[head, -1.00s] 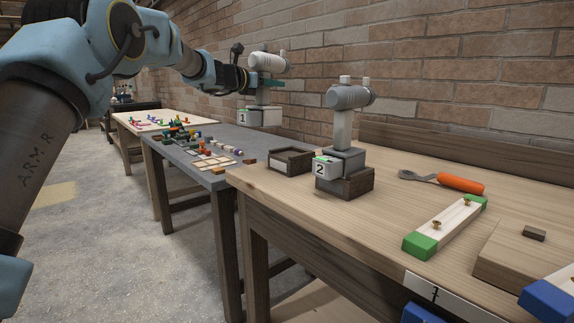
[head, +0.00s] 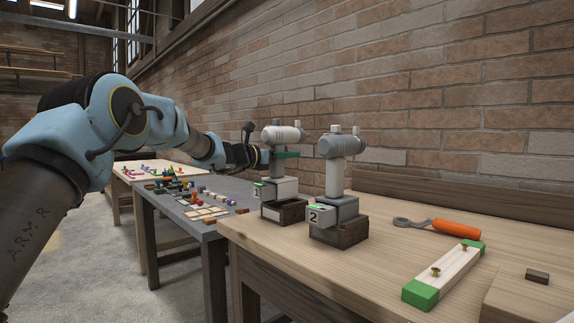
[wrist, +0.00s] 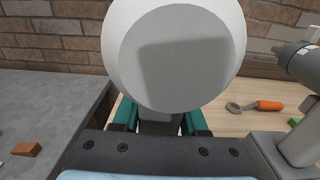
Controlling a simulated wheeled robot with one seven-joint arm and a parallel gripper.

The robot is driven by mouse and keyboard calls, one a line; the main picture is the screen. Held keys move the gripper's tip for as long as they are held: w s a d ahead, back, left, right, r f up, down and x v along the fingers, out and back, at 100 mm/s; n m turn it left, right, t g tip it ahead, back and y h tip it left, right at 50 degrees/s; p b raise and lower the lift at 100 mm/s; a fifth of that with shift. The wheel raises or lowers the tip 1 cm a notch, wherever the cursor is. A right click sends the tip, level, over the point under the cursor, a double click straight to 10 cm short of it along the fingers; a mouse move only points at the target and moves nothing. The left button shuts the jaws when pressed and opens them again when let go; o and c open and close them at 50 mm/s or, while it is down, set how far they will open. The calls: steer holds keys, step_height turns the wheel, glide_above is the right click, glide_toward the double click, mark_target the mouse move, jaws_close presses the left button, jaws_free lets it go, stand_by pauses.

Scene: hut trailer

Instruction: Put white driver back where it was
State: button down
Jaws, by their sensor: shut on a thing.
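The white driver (head: 282,134), marked 1, is upright in my gripper (head: 284,155), whose green fingers close on its handle below the white head. Its white head also fills the top middle of the wrist view (wrist: 172,50). Its base is over the left dark wooden holder (head: 284,212) at the table's left end. I cannot tell whether the base is seated in it or just above. The grey driver (head: 340,147), marked 2, stands upright in the right dark holder (head: 338,234), close beside it.
A wrench with an orange handle (head: 456,228) and a green-ended wooden block (head: 445,275) lie on the wooden table (head: 390,245). A brick wall stands behind. A grey table (head: 178,207) with several small blocks is at the left.

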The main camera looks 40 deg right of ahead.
steer(key=shift+f, duration=1)
steer(key=shift+c, duration=2.2)
jaws_free()
steer(key=shift+f, duration=0.15)
steer(key=a+b, duration=0.3)
steer(key=a, duration=0.9)
steer(key=shift+w, duration=0.35)
